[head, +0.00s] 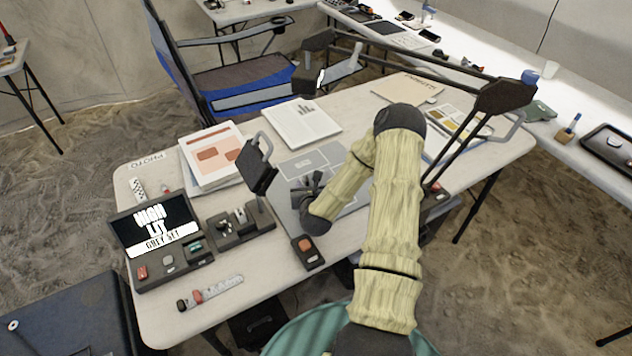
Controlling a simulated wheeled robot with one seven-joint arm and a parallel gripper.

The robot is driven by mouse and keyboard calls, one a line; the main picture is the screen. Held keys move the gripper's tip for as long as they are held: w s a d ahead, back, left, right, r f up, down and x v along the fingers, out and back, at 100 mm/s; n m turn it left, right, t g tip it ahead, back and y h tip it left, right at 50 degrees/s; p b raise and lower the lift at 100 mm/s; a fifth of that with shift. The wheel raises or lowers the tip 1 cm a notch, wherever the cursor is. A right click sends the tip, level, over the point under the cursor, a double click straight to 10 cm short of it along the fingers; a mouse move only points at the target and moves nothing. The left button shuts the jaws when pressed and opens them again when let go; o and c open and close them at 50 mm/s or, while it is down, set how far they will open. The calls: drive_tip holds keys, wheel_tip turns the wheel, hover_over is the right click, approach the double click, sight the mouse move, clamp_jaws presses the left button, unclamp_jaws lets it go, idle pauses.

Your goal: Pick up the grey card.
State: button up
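I cannot pick out the grey card with certainty. A flat grey sheet or mat (335,152) with paler rectangles marked on it lies in the middle of the white table (150,325). My gripper (308,186), dark and small in the head view, is over the left part of this mat, and my arm covers its right part. I cannot see whether the gripper touches the mat, and its fingers are too small and dark to read. A black display box (140,262) at the table's left bears the words "GREY SET" and holds small coloured blocks.
A dark tray (238,238) with small items and a black block with an orange top (307,252) lie nearby. A dark lamp-like frame (400,62) spans the table's back; a bracket (258,168) stands left of the mat. Papers (302,122) and a blue chair (235,82) are behind.

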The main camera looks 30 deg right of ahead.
sight(307, 179)
drive_tip(key=x, duration=0.3)
drive_tip(key=shift+w+d, duration=0.2)
idle(0.3)
clamp_jaws()
